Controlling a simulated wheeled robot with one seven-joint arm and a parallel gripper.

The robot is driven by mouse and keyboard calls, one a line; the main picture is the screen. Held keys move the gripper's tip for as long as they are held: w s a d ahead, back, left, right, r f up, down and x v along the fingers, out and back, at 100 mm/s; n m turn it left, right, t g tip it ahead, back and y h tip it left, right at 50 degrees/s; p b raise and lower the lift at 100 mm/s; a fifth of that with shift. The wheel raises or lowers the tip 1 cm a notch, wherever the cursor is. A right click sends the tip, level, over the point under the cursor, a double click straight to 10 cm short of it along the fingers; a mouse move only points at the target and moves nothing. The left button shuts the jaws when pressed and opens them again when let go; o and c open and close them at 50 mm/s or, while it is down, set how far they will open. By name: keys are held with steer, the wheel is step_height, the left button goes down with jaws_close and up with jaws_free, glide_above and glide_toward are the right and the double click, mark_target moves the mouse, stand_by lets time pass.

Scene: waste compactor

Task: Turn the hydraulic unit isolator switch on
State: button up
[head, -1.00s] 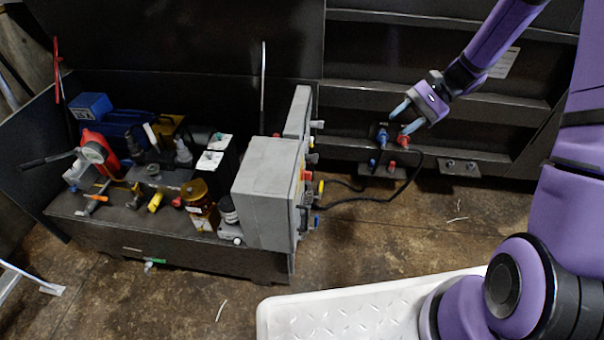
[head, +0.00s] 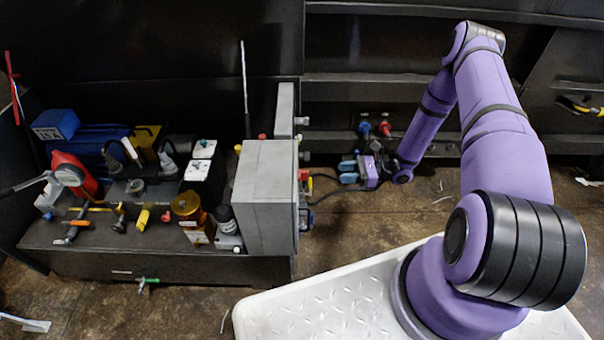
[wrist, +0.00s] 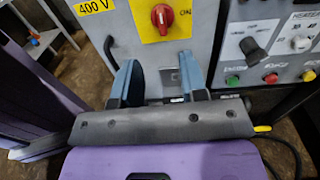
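The isolator switch (wrist: 162,17) is a red rotary knob on a yellow plate (wrist: 147,32), at the top of the wrist view. The plate is on the face of the grey electrical cabinet (head: 264,195), whose right side my gripper (head: 346,171) faces in the head view. In the wrist view my gripper (wrist: 160,76) has its two blue fingers spread with nothing between them. The fingertips appear below the knob in the picture, apart from it.
Beside the switch is a panel with a black selector (wrist: 252,47) and green, red and orange buttons (wrist: 270,78). A black cable (head: 335,191) runs from the cabinet. Blue and red couplings (head: 375,128) sit on the wall behind my gripper.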

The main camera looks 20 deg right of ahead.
mark_target(303, 175)
steer(key=f+x, duration=0.1)
steer(key=x, duration=1)
steer(key=shift+m+t, duration=0.3)
steer(key=shift+w+a, duration=0.1)
jaws_close()
